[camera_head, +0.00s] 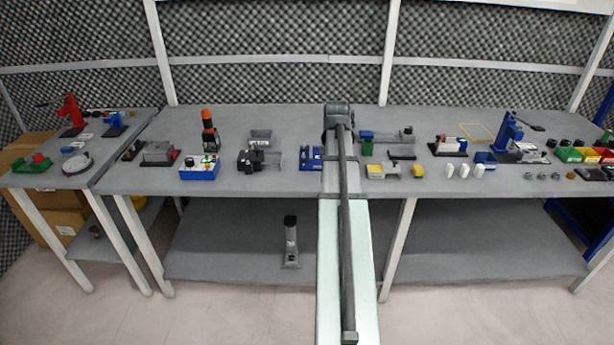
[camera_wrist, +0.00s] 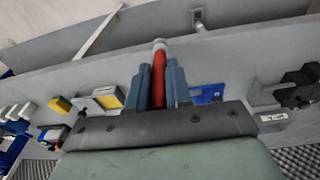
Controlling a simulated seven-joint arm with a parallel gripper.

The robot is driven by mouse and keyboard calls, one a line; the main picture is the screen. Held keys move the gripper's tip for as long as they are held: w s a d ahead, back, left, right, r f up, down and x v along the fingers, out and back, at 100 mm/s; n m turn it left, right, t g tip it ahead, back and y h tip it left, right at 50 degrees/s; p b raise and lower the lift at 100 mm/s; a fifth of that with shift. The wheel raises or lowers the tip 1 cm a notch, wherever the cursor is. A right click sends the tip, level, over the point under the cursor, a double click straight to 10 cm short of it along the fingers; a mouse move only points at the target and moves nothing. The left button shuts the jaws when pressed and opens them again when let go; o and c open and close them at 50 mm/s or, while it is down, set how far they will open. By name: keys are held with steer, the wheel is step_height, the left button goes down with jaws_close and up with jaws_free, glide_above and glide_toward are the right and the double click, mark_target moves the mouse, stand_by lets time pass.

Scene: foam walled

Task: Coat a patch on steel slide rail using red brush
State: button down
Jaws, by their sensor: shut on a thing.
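My gripper (camera_wrist: 160,78) shows in the wrist view, its two blue-grey fingers shut on the red brush (camera_wrist: 159,62). The brush has a red body and a pale, rounded end that sticks out past the fingertips. The brush is above the grey workbench (camera_wrist: 240,78); I cannot tell whether it touches anything. In the head view my arm reaches over the middle of the bench, and the fingers and brush are hidden there. I cannot pick out the steel slide rail with certainty among the grey metal parts.
A blue fixture (camera_head: 310,157) lies just left of my arm. Black-and-grey parts (camera_head: 250,160) and a blue control box (camera_head: 199,168) stand farther left. Right of my arm are a yellow-topped block (camera_head: 376,171) and several white pieces. A narrow bare strip runs along the bench's front edge.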

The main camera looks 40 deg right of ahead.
steer(key=s+d+r+m, duration=0.1)
steer(key=s+d+r, duration=0.1)
steer(key=s+d, duration=0.45)
steer(key=s+d+r, duration=0.3)
steer(key=d, duration=0.6)
steer(key=w+d+r+n+t, duration=0.2)
steer(key=w+d+n+t, duration=0.1)
steer(key=n, duration=0.7)
steer(key=shift+w+d+r, duration=0.25)
steer(key=shift+w+d, duration=0.25)
steer(key=shift+d, duration=0.4)
steer(key=shift+f, duration=0.1)
steer(key=shift+f, duration=2.85)
steer(key=shift+f, duration=0.7)
steer(key=shift+r, duration=0.15)
step_height(320, 180, up, 7)
